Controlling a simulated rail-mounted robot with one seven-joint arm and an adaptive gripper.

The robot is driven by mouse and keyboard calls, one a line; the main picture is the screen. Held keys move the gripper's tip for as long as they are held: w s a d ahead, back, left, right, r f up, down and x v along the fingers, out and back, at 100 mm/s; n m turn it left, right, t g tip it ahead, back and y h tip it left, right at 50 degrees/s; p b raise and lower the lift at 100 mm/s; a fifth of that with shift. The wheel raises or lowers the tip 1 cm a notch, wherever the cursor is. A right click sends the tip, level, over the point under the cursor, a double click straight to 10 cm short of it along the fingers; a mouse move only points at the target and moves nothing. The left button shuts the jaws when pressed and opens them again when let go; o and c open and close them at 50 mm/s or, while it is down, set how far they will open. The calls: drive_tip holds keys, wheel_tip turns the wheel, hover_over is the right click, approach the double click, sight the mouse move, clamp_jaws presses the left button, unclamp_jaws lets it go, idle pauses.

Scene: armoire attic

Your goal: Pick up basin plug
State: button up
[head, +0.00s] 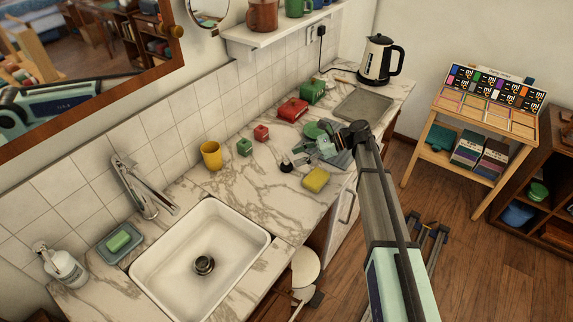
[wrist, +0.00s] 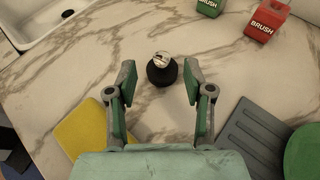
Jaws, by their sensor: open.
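The basin plug (wrist: 162,72) is a small black rubber stopper with a shiny metal top. It stands on the marble worktop (wrist: 75,85) and also shows in the head view (head: 286,166), between the sink and the yellow sponge. My gripper (wrist: 160,82) is open, with the plug ahead of it, centred between the fingertips in the wrist view. Neither finger visibly touches it. In the head view my gripper (head: 306,153) hangs over the worktop to the plug's right. The exact height gap cannot be told.
A yellow sponge (head: 316,180) lies close to the plug. A grey ridged mat (wrist: 250,135) and a green round item (wrist: 303,152) are at the right. The white sink (head: 165,275) is at left; worktop around the plug is clear.

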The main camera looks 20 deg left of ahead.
sight(288, 160)
drive_tip(key=shift+p+x, duration=1.2)
drive_tip(key=shift+x, duration=1.4)
drive_tip(key=shift+w+f, duration=0.15)
drive_tip(key=shift+f, duration=0.05)
clamp_jaws()
